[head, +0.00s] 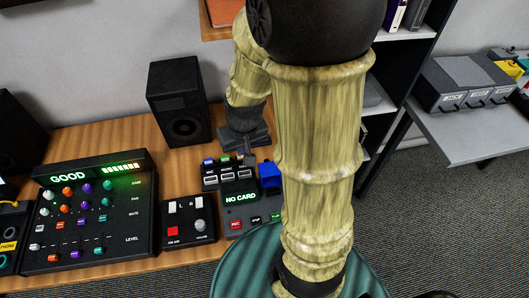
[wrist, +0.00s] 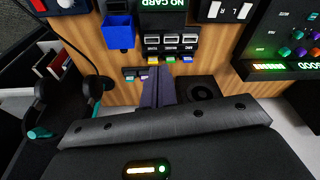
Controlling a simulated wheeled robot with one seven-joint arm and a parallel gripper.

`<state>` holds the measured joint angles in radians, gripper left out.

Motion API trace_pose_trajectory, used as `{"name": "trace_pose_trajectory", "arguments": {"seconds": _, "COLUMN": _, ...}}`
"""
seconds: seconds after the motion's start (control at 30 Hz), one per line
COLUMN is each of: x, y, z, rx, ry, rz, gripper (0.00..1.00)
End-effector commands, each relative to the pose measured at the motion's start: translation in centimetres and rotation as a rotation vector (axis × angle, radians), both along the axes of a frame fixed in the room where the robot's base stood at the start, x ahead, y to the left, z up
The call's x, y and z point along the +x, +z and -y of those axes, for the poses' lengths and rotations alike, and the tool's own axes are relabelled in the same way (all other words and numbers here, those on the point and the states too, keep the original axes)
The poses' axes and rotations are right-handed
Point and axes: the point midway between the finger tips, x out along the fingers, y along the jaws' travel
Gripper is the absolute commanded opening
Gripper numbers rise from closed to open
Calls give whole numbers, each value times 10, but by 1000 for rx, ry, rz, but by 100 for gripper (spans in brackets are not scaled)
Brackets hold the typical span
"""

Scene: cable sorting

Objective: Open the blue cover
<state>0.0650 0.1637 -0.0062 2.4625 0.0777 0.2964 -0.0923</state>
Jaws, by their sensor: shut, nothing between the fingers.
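The blue cover (head: 270,177) is a small box-shaped piece at the right edge of the black device (head: 233,218) whose screen reads "NO CARD". It also shows in the wrist view (wrist: 119,32), left of the labelled sockets. I cannot tell for sure whether it is shut or raised. My gripper (wrist: 161,72) is shut and empty, with its fingertips near the yellow, blue and green plugs behind the sockets. It is apart from the cover. In the head view my gripper is partly hidden, and my arm blocks the area right of the cover.
A black speaker (head: 180,100) stands at the back of the wooden desk. A small panel (head: 187,220) and a mixer reading "GOOD" (head: 90,215) sit to the left. A dark shelf stands behind my arm, and a grey side table (head: 470,140) is at the right.

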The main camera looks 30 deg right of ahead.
Motion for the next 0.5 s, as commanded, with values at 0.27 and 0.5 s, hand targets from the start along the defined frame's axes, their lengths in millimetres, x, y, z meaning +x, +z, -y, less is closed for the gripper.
{"name": "trace_pose_trajectory", "arguments": {"seconds": 0.27, "x": 64, "y": -38, "z": 51, "rx": 12, "ry": -99, "rz": -26, "gripper": 0}}
{"name": "trace_pose_trajectory", "arguments": {"seconds": 0.5, "x": 95, "y": -88, "z": 98, "rx": 2, "ry": -169, "rz": -42, "gripper": 0}}
